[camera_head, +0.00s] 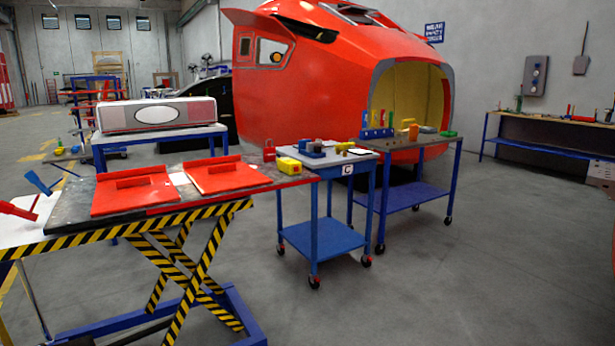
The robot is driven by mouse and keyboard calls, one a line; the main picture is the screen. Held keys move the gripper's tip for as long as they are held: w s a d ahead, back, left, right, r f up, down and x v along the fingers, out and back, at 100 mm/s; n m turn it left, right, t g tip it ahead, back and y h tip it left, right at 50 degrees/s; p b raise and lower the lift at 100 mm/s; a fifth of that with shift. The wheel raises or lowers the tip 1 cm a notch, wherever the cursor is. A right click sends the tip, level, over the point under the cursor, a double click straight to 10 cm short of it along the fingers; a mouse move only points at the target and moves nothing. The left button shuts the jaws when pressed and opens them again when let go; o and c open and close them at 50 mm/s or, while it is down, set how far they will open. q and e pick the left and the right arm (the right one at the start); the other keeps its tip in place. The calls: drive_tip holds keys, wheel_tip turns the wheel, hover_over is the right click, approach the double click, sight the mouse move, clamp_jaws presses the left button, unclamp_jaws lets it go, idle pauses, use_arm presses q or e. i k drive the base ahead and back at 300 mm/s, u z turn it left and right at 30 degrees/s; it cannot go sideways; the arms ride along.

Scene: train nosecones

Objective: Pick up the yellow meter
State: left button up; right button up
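A small yellow box-shaped device (289,165), which looks like the yellow meter, sits by the left edge of the top of a blue cart marked C (347,170), close to the right end of the lift table. It is too small to make out a display. Another small yellow object (345,146) lies farther back on the same cart. Neither of my grippers shows in this view.
A lift table (160,218) with striped legs carries two red panels (133,190) at the left front. A blue-legged workbench (440,150) with coloured tools stands behind the cart. A large red nosecone (320,90) fills the back. Open floor (480,260) lies at right.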

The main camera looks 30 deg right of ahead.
sight(286, 164)
drive_tip(key=z, duration=1.6)
drive_tip(key=i, duration=1.15)
drive_tip(key=u, duration=0.55)
drive_tip(key=i, duration=0.9)
drive_tip(key=u, duration=0.95)
